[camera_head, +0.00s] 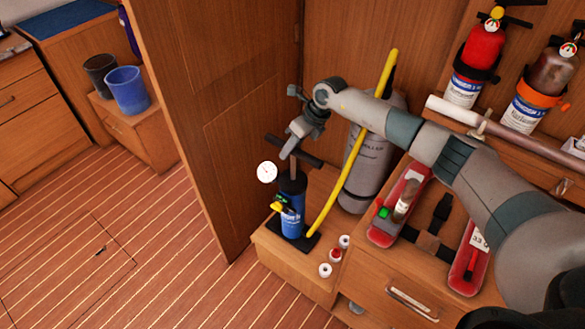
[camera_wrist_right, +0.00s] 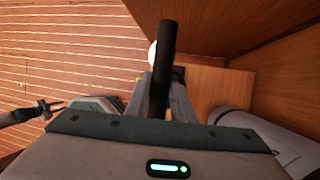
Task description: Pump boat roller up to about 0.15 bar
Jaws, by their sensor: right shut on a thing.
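The pump (camera_head: 291,208), with a blue barrel and black foot, stands upright on the low wooden step. Its black T-handle (camera_head: 308,159) sits a short way above the barrel. My right gripper (camera_head: 291,147) is shut on this handle, which crosses between the fingers in the right wrist view (camera_wrist_right: 163,65). A round white gauge (camera_head: 267,172) is left of the handle; its reading is too small to tell. A yellow hose (camera_head: 346,165) rises from the pump past the grey boat roller (camera_head: 370,165), upright behind it. My left arm's end seems to show at the right wrist view's left edge, its jaws unclear.
Small red and white caps (camera_head: 335,255) lie on the step right of the pump. Red trays (camera_head: 385,230) lie on the locker top. Extinguishers (camera_head: 476,62) hang at upper right. A wooden panel (camera_head: 215,110) stands left of the pump; beyond it is open floor.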

